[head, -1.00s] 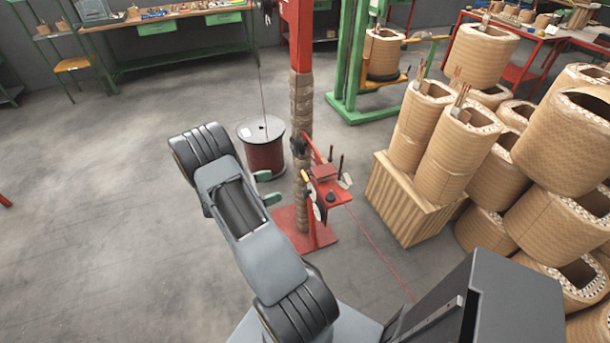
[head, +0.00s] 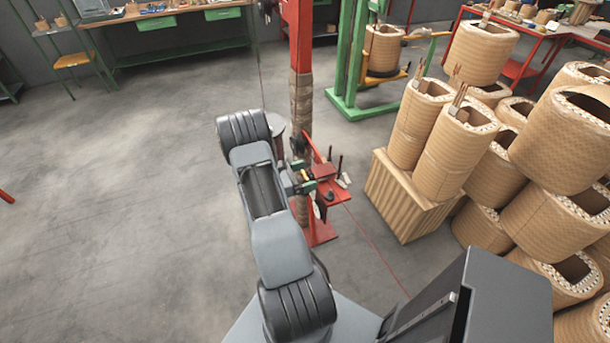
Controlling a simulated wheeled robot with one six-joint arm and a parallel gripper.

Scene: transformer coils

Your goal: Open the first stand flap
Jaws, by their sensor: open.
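The red stand (head: 322,232) rises from the floor near the picture's middle, with a tall column (head: 301,88) wrapped in brown material partway up. A red shelf (head: 334,193) with small tools sticks out from it to the right. Small yellow and pale parts (head: 305,175) sit on the stand's left side; which one is the flap I cannot tell at this size. My gripper (head: 303,177) is open, its green fingertips at these parts, one above and one below. Contact cannot be made out. My arm hides part of the stand's left side.
A wire spool (head: 279,131) stands behind my arm, mostly hidden. A crate (head: 402,200) bearing tall coils (head: 455,150) stands to the right, with more coils stacked beyond. A green stand (head: 345,70) is behind.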

